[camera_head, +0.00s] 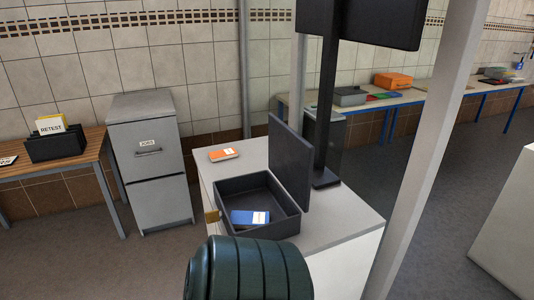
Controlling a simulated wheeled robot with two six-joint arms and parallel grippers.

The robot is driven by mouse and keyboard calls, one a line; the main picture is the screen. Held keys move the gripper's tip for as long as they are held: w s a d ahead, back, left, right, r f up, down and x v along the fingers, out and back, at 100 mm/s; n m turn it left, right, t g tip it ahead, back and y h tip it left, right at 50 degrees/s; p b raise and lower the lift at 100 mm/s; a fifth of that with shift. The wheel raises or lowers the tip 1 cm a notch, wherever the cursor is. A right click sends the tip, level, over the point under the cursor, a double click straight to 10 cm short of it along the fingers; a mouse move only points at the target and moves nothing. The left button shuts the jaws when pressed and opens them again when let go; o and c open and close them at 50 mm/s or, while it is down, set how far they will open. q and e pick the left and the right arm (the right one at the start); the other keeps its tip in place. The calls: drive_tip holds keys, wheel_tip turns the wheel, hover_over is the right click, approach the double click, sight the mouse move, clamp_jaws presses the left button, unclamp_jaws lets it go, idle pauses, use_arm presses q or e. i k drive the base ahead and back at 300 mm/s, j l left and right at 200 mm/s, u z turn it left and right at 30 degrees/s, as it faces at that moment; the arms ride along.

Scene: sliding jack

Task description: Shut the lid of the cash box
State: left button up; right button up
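The dark cash box (257,225) sits on a white counter (335,215). Its lid (290,165) stands up nearly vertical along the box's right side, so the box is open. A blue packet (243,217) with a pale and orange end lies inside the box. Neither of my grippers is in view.
An orange and white packet (223,154) lies behind the box. A black post (326,130) carrying a screen stands behind the lid. A pale pillar (433,140) rises at the right. A dark green ribbed shape (250,270) rises close in front of the box.

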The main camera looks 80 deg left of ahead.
sight(291, 158)
drive_tip(key=i+u, duration=0.2)
drive_tip(key=u, duration=0.25)
drive_tip(key=i+u, duration=0.25)
drive_tip(key=u, duration=0.15)
drive_tip(key=i+u, duration=0.2)
drive_tip(key=u, duration=0.25)
drive_tip(key=i+l+u, duration=0.15)
drive_tip(key=u, duration=0.3)
drive_tip(key=i+l+u, duration=0.15)
drive_tip(key=u, duration=0.25)
drive_tip(key=l, duration=0.1)
